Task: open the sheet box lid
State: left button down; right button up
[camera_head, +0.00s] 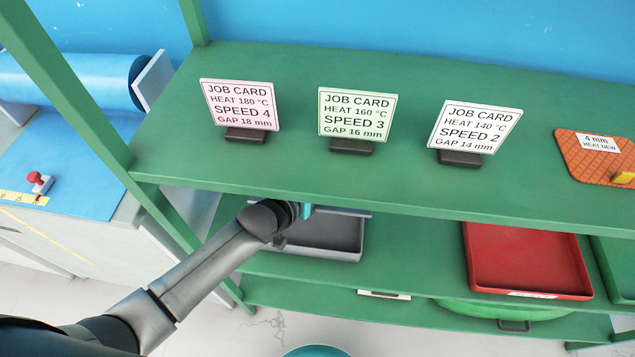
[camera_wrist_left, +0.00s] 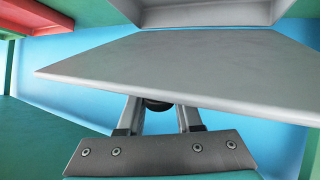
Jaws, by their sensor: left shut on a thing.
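The grey sheet box (camera_head: 330,236) stands on the shelf below the job cards, and its inside shows in the head view. Its grey lid shows as a thin strip (camera_head: 350,213) under the upper shelf's edge, raised clear of the box floor. In the left wrist view the flat lid (camera_wrist_left: 180,70) fills the middle, with part of the grey box (camera_wrist_left: 200,12) above it. My left gripper (camera_wrist_left: 158,112) is shut on a dark knob (camera_wrist_left: 157,104) at the lid's edge, partly hidden by the lid. In the head view its fingertips are hidden. My right gripper is not in view.
The green upper shelf (camera_head: 300,172) is close above my left arm and carries three job cards (camera_head: 355,113). A red tray (camera_head: 525,262) stands right of the grey box, with free shelf between. A green post (camera_head: 70,90) stands at left.

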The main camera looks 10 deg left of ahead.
pick_arm(q)
jog(key=shift+w+r+p, duration=0.25)
jog(key=shift+r+p, duration=0.05)
jog(key=shift+p, duration=0.05)
dwell(0.3)
jog(key=c, duration=0.6)
grip_release()
jog(key=shift+f, duration=0.1)
jog(key=p+v, duration=0.3)
jog(key=v, duration=1.2)
jog(key=shift+a+r+p, duration=0.1)
jog(key=shift+r+p, duration=0.2)
jog(key=shift+p, duration=0.05)
